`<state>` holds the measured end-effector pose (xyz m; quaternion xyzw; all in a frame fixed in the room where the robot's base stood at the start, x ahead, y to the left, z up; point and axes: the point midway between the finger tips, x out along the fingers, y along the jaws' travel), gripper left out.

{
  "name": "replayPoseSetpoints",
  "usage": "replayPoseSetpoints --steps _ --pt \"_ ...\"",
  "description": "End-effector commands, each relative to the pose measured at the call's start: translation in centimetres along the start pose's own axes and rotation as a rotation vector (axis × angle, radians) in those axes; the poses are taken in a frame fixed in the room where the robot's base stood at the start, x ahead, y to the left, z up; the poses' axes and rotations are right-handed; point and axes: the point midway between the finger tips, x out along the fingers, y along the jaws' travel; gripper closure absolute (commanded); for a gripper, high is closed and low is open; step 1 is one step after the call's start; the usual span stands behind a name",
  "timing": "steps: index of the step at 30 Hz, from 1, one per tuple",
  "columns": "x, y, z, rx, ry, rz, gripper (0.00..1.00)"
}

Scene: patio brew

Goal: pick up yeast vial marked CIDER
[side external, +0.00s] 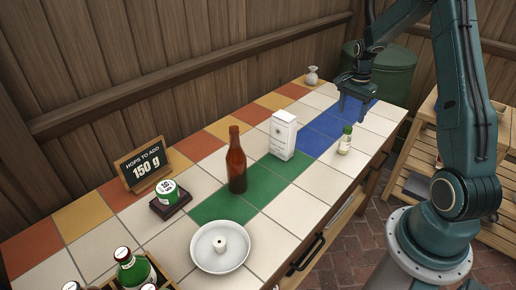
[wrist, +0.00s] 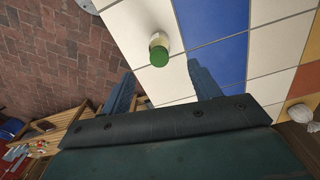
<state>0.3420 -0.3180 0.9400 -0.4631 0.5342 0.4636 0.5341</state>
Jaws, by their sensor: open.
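A small vial with a green cap (side external: 344,142) stands upright on the white tiles near the counter's front edge, beside the blue tiles. Its label is too small to read, so I cannot tell whether it says CIDER. In the wrist view the vial (wrist: 159,48) shows from above, its green cap just beyond my fingertips and roughly between their lines. My gripper (side external: 352,107) is open and empty, above the blue tiles and behind the vial in the side view. Its two fingers also show apart in the wrist view (wrist: 160,70).
A white carton (side external: 283,136) and a brown bottle (side external: 236,165) stand left of the vial. A white dish (side external: 220,247), a green-and-white tin on a scale (side external: 167,191) and a hops sign (side external: 143,165) are farther left. A small pouch (side external: 312,76) sits at the far end.

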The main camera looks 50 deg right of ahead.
Motion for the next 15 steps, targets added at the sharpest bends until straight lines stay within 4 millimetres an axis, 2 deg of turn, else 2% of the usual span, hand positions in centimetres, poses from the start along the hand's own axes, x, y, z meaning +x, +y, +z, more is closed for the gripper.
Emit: replayPoseSetpoints --steps 3,7,15 --pt "2.0 0.1 0.0 0.0 -0.002 0.003 0.38" --pt "3.5 0.0 0.0 0.0 -0.001 0.002 0.38" --pt "4.4 0.0 0.0 0.0 0.001 -0.001 0.38"
